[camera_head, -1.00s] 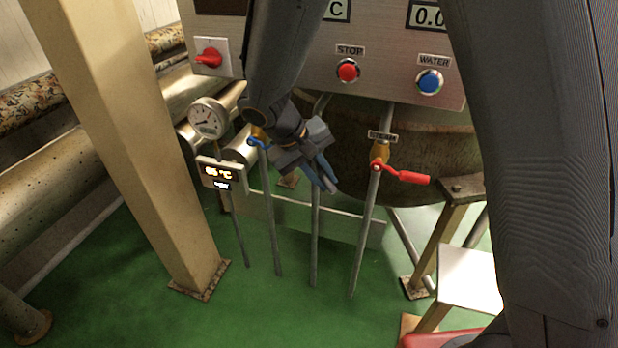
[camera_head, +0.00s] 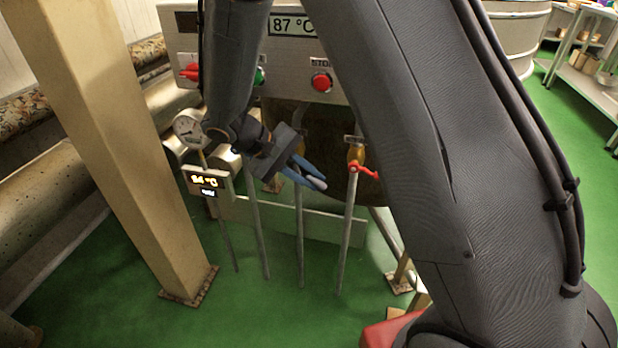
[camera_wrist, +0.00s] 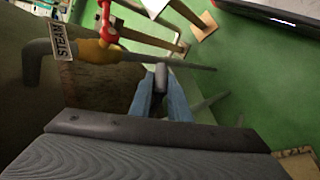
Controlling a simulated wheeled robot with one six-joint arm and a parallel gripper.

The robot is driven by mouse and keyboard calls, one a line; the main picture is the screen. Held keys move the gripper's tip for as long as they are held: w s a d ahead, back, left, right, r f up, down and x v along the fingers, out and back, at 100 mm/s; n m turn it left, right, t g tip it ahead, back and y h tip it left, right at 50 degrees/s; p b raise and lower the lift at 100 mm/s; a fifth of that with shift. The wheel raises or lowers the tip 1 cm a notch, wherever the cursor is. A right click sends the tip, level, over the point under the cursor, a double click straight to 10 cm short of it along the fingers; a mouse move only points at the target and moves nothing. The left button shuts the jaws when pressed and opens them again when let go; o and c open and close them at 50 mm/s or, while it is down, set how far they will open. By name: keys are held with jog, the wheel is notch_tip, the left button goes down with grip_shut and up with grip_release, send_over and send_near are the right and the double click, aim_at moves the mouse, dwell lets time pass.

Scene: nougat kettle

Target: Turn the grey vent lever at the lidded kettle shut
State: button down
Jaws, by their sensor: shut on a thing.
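My gripper (camera_head: 316,183) is in front of the pipes below the kettle's control panel, its blue fingers pointing down and to the right. In the wrist view, the fingers are closed on a grey bar end (camera_wrist: 161,74), which looks like the grey vent lever. The lever's pivot and valve body are hidden by my gripper, so its angle is hard to tell. The kettle (camera_head: 276,114) shows only as a dark brown curved side beneath the panel; its lid is not in view.
Right of my gripper is the steam valve with a red lever (camera_head: 364,171), also close by in the wrist view (camera_wrist: 105,22). A beige post (camera_head: 125,150) rises at left. Green floor is open below.

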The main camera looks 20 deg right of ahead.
jog(key=c, duration=1.7)
grip_release()
jog(key=shift+o, duration=0.2)
jog(key=v, duration=0.7)
jog(key=shift+a+r+p, duration=0.25)
jog(key=shift+p, duration=0.2)
